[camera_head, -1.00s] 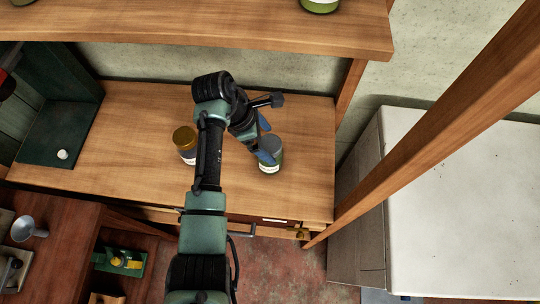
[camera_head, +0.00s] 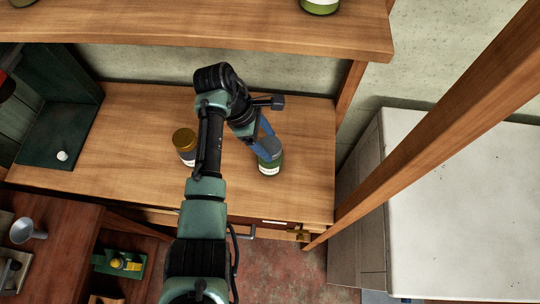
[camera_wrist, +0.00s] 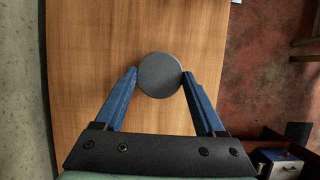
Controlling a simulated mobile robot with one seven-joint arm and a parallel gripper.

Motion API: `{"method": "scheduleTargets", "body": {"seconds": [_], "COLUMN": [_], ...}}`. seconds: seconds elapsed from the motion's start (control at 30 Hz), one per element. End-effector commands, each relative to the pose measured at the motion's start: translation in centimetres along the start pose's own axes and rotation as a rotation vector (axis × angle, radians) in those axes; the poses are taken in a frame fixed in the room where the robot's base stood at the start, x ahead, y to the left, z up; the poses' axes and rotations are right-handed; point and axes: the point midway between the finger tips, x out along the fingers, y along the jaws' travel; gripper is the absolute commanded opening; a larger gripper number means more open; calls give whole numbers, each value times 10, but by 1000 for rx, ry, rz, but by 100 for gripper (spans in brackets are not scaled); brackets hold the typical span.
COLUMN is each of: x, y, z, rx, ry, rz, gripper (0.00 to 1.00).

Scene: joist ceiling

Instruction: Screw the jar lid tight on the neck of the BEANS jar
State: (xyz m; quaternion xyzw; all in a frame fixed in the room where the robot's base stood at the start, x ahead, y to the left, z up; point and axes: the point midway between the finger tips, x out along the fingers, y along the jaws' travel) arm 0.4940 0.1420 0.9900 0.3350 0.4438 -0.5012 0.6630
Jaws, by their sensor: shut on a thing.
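A green jar (camera_head: 268,168) with a white label stands upright on the wooden worktop, right of centre in the head view. The label is too small to read. A grey round jar lid (camera_head: 265,149) is at its top; it also shows from above in the wrist view (camera_wrist: 160,75). My gripper (camera_wrist: 160,73) reaches down from the left, its two blue fingers shut on opposite sides of the lid. The jar's neck and the lid's seating on it are hidden.
A second jar with a gold lid (camera_head: 184,139) stands to the left on the worktop (camera_head: 130,120), beside my arm. A shelf (camera_head: 200,30) overhangs the back. A wooden post (camera_head: 430,130) and a white-topped cabinet (camera_head: 460,200) are on the right. The worktop is otherwise mostly clear.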

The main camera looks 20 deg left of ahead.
Motion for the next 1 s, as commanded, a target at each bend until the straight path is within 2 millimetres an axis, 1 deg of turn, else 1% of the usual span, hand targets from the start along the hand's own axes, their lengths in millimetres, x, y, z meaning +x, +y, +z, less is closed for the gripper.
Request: {"method": "scheduleTargets", "body": {"seconds": [0.1,0.37,0.4,0.53,0.8,0.93,1.0], "x": [1,1,1,0,-1,-11,-14], "y": [0,0,0,0,1,2,2], "z": [0,0,0,0,0,-1,-14], "rx": [50,59,60,59,59,61,55], "ry": [0,0,0,0,0,0,0], "rz": [-22,-25,-25,-25,-23,-20,-22], "gripper": [14,14,77,100,100,100,100]}}
